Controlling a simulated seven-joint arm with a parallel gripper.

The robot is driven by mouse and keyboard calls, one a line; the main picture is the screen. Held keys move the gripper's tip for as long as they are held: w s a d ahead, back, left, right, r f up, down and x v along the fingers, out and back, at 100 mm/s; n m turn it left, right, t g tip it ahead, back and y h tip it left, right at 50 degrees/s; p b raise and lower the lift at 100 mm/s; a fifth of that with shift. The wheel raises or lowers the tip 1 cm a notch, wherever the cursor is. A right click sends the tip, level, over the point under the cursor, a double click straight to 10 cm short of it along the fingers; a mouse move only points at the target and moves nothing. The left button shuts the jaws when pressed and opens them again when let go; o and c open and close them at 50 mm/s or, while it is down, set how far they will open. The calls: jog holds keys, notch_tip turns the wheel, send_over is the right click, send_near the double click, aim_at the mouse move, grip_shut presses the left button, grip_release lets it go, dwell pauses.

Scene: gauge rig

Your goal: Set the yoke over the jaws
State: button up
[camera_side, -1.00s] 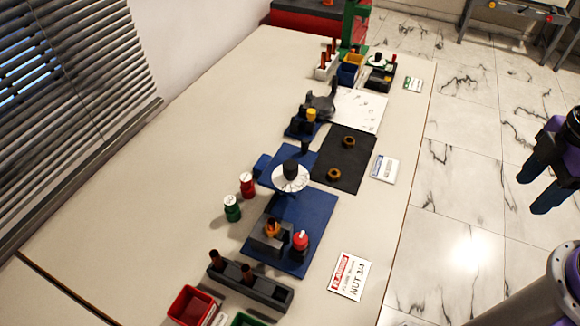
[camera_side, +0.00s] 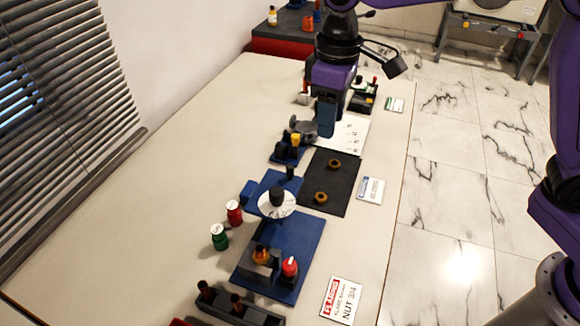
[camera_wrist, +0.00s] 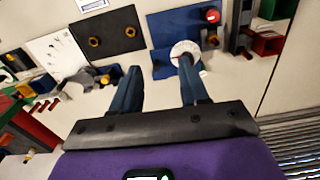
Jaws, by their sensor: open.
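My gripper (camera_side: 327,122) hangs over the far half of the table, near a grey, irregular part (camera_side: 301,128) that could be the yoke. In the wrist view my gripper (camera_wrist: 160,80) has its two blue fingers wide apart with nothing between them. The grey part (camera_wrist: 83,76) lies left of the fingers there, apart from them. A grey block (camera_side: 254,268) with an orange piece stands on a blue mat (camera_side: 309,228) toward the front; it may hold the jaws, but I cannot tell surely. My gripper is well away from it and partly hides the far items.
A white disc with a dark knob (camera_side: 277,207) stands mid-table. Two brass rings lie on a black mat (camera_side: 336,174). Red (camera_side: 234,214) and green (camera_side: 219,237) bottles stand left of the disc. A dark rack (camera_side: 239,314) is in front. The table's left side is clear.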

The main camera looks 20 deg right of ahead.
jog(key=m, duration=0.1)
send_over(290, 166)
jog(key=f, duration=0.1)
notch_tip(290, 166, down, 17)
jog(key=shift+f, duration=0.2)
jog(key=shift+c, duration=0.2)
grip_shut()
jog(key=s+a, duration=0.7)
jog(key=shift+s+a, duration=0.1)
jog(key=shift+a, duration=0.05)
